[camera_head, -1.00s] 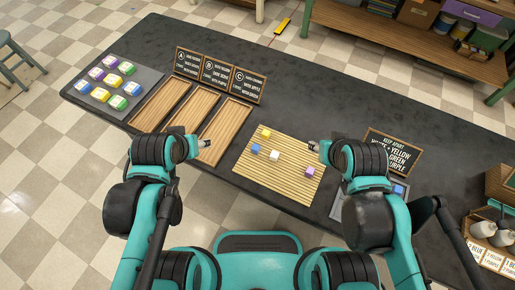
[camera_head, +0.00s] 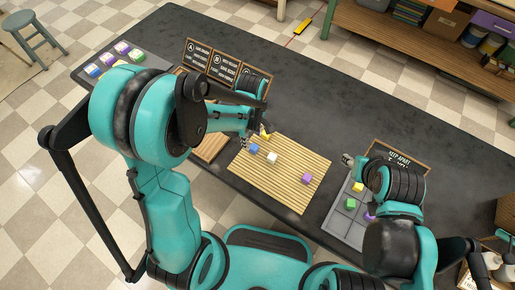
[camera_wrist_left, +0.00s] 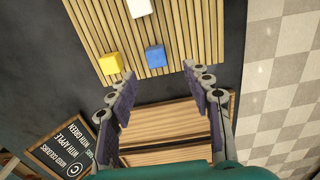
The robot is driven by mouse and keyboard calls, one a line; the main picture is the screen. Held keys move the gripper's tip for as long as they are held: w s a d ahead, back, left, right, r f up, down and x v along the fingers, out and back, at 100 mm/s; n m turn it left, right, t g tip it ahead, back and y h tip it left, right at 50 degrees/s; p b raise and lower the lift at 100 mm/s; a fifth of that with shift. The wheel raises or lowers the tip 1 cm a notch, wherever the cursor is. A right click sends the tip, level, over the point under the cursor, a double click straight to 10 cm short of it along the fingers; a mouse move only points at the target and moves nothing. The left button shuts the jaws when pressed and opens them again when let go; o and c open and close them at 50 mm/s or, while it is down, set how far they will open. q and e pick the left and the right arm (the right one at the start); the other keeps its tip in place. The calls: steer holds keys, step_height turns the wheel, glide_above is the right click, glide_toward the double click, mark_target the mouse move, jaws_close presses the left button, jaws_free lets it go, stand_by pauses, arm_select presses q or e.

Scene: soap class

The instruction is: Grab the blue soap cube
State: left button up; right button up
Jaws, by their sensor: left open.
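The blue soap cube (camera_head: 254,149) sits on the slatted wooden mat (camera_head: 285,190), near its left edge. It also shows in the left wrist view (camera_wrist_left: 156,56), just beyond the fingertips. My left gripper (camera_head: 247,136) is close to the blue cube, beside the mat's left end. In the left wrist view its fingers (camera_wrist_left: 155,82) are spread wide with nothing between them. The blue cube lies ahead of the gap, apart from both fingers. My right gripper (camera_head: 347,160) is above the table right of the mat; its jaws are too small to read.
A yellow cube (camera_head: 265,134) and a white cube (camera_head: 272,158) lie close to the blue one; a purple cube (camera_head: 307,178) is farther right. A grey sectioned tray (camera_head: 345,222) holds cubes at right. Signs (camera_head: 210,62) stand behind wooden trays (camera_wrist_left: 165,125).

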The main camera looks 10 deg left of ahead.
mark_target(254, 147)
arm_select(q)
steer(key=f+b, duration=0.1)
steer(key=f, duration=0.1)
steer(key=f+b, duration=0.1)
steer(key=f, duration=0.1)
steer(key=f+b, duration=0.1)
steer(key=f, duration=0.1)
steer(key=shift+w+d+f, duration=0.15)
steer(key=shift+w+f, duration=0.1)
steer(key=shift+f, duration=0.15)
steer(key=shift+r, duration=0.1)
steer(key=shift+c, duration=0.3)
steer(key=c, duration=1)
